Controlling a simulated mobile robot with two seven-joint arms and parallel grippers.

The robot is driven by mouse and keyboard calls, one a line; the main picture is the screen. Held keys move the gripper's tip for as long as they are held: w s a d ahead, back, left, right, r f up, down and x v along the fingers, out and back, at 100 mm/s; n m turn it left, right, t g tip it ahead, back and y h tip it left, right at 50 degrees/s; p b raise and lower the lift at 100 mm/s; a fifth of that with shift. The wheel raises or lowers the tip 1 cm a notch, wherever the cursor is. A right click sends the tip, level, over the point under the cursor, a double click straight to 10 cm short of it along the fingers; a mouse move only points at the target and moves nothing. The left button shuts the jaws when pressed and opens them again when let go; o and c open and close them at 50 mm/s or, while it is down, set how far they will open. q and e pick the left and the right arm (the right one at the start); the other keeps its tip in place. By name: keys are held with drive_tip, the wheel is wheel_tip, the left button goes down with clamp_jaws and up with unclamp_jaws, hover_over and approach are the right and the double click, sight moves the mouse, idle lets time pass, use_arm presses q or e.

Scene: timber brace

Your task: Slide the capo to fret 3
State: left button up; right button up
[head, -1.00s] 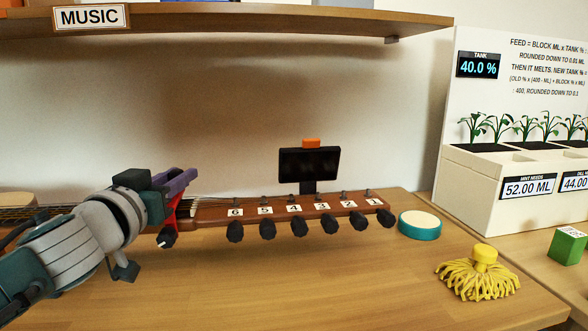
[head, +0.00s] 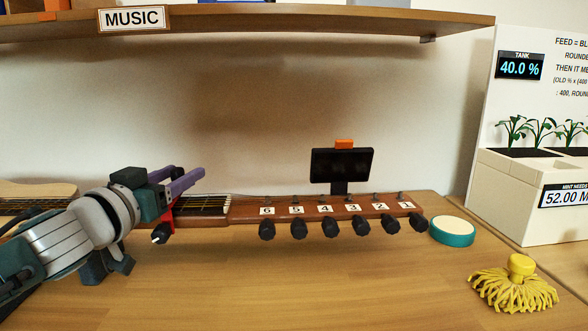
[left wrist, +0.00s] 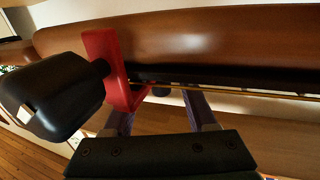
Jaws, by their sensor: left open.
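The red capo (head: 167,222) with a black knob (head: 160,235) sits on the guitar neck (head: 205,207), a short stretch of fretboard left of the nut. My left gripper (head: 188,180) is open, with its purple fingers over the neck at the capo. In the left wrist view the red capo (left wrist: 115,60) is beside the left-hand finger of my left gripper (left wrist: 162,118), with strings running across beyond. I cannot tell whether that finger touches it. The gripper and arm hide the frets further left. My right gripper is not in view.
The headstock (head: 335,212) has pegs labelled 6 to 1, with a dark tuner screen (head: 342,165) behind it. A teal round tin (head: 452,232) and a yellow mop-like object (head: 515,284) lie to the right. A shelf (head: 300,20) hangs above. The front of the table is clear.

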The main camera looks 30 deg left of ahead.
use_arm(q)
drive_tip(key=shift+s, duration=0.1)
drive_tip(key=shift+s+d, duration=0.1)
drive_tip(key=shift+s, duration=0.25)
drive_tip(key=p+v, duration=0.1)
drive_tip(key=v, duration=0.8)
drive_tip(key=shift+p, duration=0.4)
drive_tip(key=s+d+r+m+g+h+p, duration=0.4)
drive_tip(key=s+d+r+g+p, duration=1.15)
drive_tip(key=p, duration=1.05)
drive_tip(key=s+d+r+t+p, duration=0.1)
drive_tip(key=d+r+p, duration=0.1)
drive_tip(key=r+p, duration=1.6)
drive_tip(key=s+d+r+p, duration=0.2)
drive_tip(key=r+p, duration=1.7)
drive_tip(key=shift+m+t+h, duration=0.3)
drive_tip(key=shift+m+t, duration=0.05)
drive_tip(key=shift+m, duration=0.05)
